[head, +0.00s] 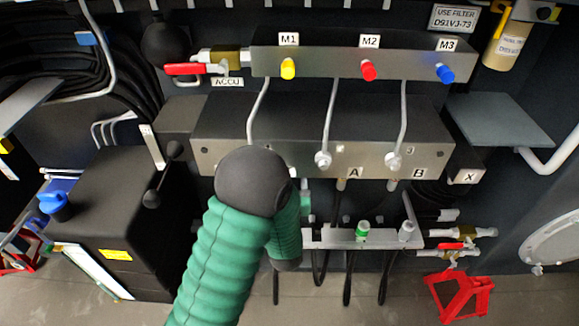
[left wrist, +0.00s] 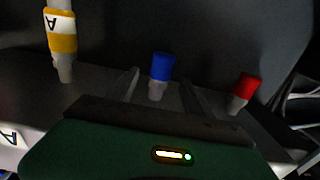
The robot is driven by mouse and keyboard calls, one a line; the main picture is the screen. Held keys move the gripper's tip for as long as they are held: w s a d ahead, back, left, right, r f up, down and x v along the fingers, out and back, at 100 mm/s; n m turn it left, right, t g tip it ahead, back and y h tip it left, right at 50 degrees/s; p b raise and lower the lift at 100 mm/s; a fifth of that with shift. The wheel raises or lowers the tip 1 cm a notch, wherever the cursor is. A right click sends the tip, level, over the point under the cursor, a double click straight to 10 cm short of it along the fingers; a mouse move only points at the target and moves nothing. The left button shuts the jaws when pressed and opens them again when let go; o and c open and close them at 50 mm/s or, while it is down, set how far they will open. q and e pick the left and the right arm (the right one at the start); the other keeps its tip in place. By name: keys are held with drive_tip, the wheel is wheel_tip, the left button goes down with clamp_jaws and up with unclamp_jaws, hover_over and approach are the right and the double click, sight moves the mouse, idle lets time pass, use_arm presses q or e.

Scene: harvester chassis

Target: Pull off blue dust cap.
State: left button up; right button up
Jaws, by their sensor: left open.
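In the left wrist view a blue cap (left wrist: 162,67) sits on a short pale fitting, about midway between the two fingers of my left gripper (left wrist: 160,80). The fingers are open and seem apart from the cap; the depth between them is hard to judge. In the head view a blue cap (head: 445,73) sits under the M3 label at the right of the upper block. I cannot tell whether both views show the same cap. In the head view my left arm is in front of the lower block and its gripper is hidden. My right gripper is not in view.
A red cap (left wrist: 246,90) and a yellow-banded fitting marked A (left wrist: 62,40) flank the blue cap. The head view shows a yellow cap (head: 288,68), a red cap (head: 368,70), a green cap (head: 362,231) on a lower rail, and a grey shelf (head: 503,122) at right.

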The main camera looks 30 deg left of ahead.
use_arm(q)
drive_tip(key=x, duration=0.5)
clamp_jaws()
drive_tip(key=c, duration=0.8)
unclamp_jaws()
clamp_jaws()
drive_tip(key=shift+f, duration=0.15)
